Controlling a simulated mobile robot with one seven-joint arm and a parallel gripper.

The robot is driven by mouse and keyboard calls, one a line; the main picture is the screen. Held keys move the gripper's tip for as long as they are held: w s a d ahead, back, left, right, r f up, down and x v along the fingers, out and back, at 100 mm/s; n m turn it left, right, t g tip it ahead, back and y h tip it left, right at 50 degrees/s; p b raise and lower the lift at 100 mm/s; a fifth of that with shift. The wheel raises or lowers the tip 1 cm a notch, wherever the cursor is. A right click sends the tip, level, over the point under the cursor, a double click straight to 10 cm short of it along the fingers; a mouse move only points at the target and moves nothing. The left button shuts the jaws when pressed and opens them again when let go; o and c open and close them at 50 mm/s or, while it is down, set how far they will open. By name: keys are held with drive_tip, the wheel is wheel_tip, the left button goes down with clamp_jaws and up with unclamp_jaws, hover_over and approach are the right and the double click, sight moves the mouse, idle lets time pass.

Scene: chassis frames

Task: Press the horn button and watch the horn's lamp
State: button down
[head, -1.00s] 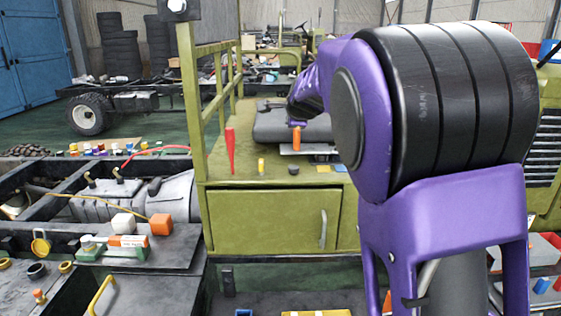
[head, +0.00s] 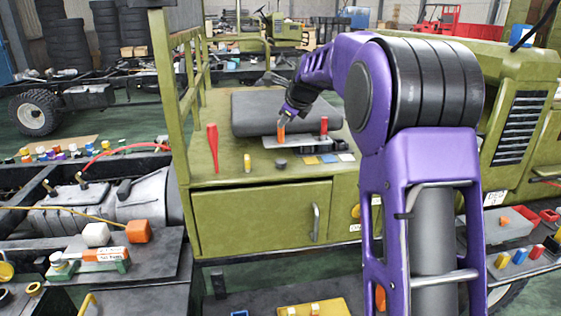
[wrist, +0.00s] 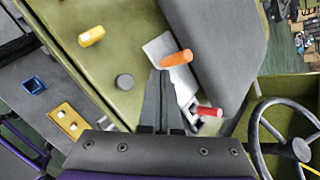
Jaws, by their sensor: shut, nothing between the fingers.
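A dark round button (head: 281,164) sits on the green cab deck (head: 230,178); it also shows in the wrist view (wrist: 125,82), left of the fingers. No label marks it as the horn button. My gripper (head: 284,120) is shut and empty, pointing down close to an upright orange handle (head: 281,134) on a pale plate. In the wrist view my fingertips (wrist: 158,76) lie just left of the orange handle (wrist: 177,58); whether they touch is unclear. A red handle (head: 323,126) stands farther right on the plate, also in the wrist view (wrist: 209,111). I cannot identify a horn lamp.
A tall red tapered lever (head: 212,146) and a yellow peg (head: 247,163) stand left of the button. A dark seat cushion (head: 270,108) lies behind the plate. A steering wheel (wrist: 285,135) shows right in the wrist view.

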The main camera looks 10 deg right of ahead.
sight(283, 162)
drive_tip(key=shift+f, duration=0.1)
drive_tip(key=shift+f+b, duration=1.5)
drive_tip(key=shift+f, duration=2.8)
drive_tip(key=shift+f, duration=0.1)
drive_tip(key=shift+f, duration=0.3)
drive_tip(key=shift+f+b, duration=0.45)
drive_tip(key=shift+f, duration=0.2)
drive_tip(key=shift+r, duration=0.1)
drive_tip(key=shift+r+p, duration=0.95)
